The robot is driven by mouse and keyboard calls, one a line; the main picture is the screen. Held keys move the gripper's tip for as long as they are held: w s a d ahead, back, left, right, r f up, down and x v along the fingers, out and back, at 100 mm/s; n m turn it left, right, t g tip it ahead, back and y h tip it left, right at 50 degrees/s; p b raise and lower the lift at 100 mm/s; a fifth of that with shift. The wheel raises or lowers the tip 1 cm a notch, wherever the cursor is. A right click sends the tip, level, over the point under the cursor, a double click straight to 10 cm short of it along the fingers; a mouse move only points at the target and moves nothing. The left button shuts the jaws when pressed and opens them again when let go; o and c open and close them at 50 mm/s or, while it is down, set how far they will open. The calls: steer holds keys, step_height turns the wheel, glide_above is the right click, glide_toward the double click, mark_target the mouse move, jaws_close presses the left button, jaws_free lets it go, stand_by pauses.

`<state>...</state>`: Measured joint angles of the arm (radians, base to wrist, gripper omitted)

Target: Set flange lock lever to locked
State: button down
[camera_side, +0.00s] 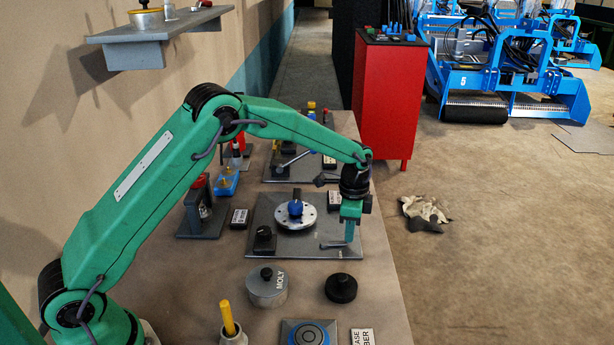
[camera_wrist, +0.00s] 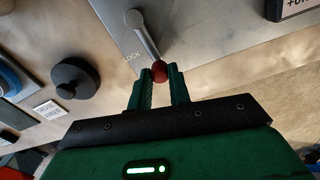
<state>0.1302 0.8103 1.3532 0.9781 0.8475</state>
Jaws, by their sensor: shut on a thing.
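The flange lock lever (camera_wrist: 147,38) is a grey bar with a round pivot and a red knob (camera_wrist: 159,71) at its end. In the wrist view the knob sits between the fingertips of my gripper (camera_wrist: 159,78), which is shut on it. The lettering "LOCK" (camera_wrist: 132,57) is on the plate just left of the lever's knob end. In the side view my gripper (camera_side: 349,234) points down at the right front of the grey plate (camera_side: 362,218), and the lever (camera_side: 333,246) reaches left from the fingertips. The knob is hidden there.
A round metal flange (camera_side: 295,222) with a blue knob stands left of my gripper on the same plate. A tin marked MOLY (camera_side: 267,288) and a black round knob (camera_side: 341,288) stand in front.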

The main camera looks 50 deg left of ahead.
steer(key=shift+r, duration=0.1)
steer(key=c, duration=1.6)
jaws_free()
steer(key=shift+r, duration=0.1)
step_height(320, 180, up, 7)
steer(key=shift+r, duration=0.3)
